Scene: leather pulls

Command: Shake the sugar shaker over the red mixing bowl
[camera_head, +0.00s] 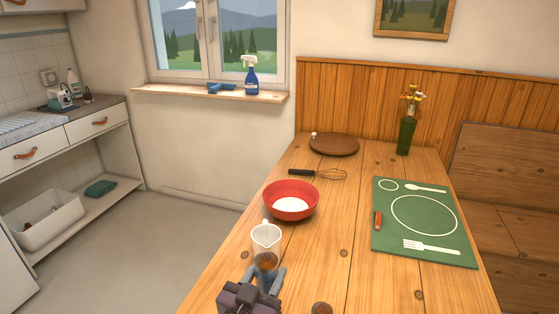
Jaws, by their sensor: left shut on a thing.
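The red mixing bowl (291,201) stands upright on the wooden table, with white contents inside. My left gripper (263,276) is at the near edge of the view, in front of the bowl. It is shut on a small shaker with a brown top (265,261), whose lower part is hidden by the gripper. I take it for the sugar shaker, but no label shows. The shaker is nearer to me than the bowl, not over it. A second similar brown top (321,308) shows at the bottom edge, mostly cut off. My right gripper is not in view.
A white jug (266,238) stands between the held shaker and the bowl. A whisk (319,174) and a round brown board (334,145) lie behind the bowl. A green placemat (425,223) and a green vase (405,135) are to the right. Table right of the jug is clear.

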